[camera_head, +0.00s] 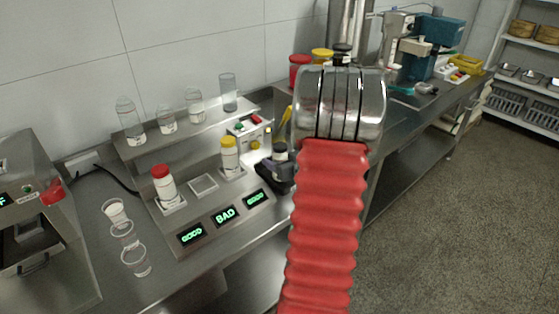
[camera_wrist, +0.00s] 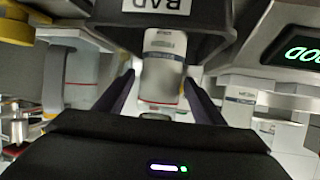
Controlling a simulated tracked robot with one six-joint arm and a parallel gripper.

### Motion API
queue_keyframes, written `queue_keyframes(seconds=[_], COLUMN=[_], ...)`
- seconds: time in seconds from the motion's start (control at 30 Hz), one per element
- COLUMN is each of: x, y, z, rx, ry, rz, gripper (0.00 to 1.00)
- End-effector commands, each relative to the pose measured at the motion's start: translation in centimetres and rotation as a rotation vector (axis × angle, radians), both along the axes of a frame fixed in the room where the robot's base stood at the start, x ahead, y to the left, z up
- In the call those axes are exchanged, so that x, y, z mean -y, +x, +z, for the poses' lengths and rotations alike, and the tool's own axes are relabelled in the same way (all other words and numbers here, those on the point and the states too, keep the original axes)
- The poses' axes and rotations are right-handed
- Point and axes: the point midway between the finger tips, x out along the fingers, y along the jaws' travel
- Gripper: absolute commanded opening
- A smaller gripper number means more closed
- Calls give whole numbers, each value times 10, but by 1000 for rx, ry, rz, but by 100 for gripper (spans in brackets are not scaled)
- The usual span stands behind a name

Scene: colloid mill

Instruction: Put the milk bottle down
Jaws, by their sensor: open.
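My gripper (camera_head: 276,174) is low beside the right end of the metal test station (camera_head: 215,238) in the head view. In the wrist view my gripper (camera_wrist: 160,80) is open, with a dark finger on each side of a white labelled bottle (camera_wrist: 163,68). Gaps show between the fingers and this bottle, and its base is hard to make out. In the head view a dark-capped bottle (camera_head: 280,150) stands up behind my gripper, its lower part hidden; I cannot tell for sure that it is the milk bottle.
A red-capped bottle (camera_head: 163,184) and a yellow-capped bottle (camera_head: 229,156) stand on the station, with an empty square pad (camera_head: 203,184) between them. Clear bottles line the back shelf. Several clear cups (camera_head: 136,261) stand at left. A small control box (camera_head: 249,131) is behind.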

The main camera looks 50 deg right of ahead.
Motion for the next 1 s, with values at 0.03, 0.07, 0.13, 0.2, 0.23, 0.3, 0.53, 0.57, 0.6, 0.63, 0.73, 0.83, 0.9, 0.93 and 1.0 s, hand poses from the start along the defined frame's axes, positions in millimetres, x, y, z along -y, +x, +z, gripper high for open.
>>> queue_keyframes(seconds=[0.03,0.07,0.13,0.2,0.23,0.3,0.53,0.57,0.6,0.63,0.73,0.83,0.9,0.93,1.0], x=[0,-1,-2,-5,-6,-10,-23,-24,-27,-28,-34,-39,-41,-42,-44], y=[0,-2,-7,-13,-16,-24,-54,-58,-63,-67,-80,-90,-96,-98,-100], z=[2,3,5,7,9,12,26,28,30,32,37,42,44,45,46], rx=[1,1,1,0,1,0,0,0,1,1,0,1,0,0,0], ry=[-1,-1,0,0,-1,-1,-1,-1,-1,-1,-1,-2,-1,-1,-1], rz=[0,-1,-2,-3,-3,-2,-3,-3,-4,-4,-3,-3,-3,-3,-2], gripper=[63,63,63,63,63,63,63,63,63,63,63,63,63,63,63])
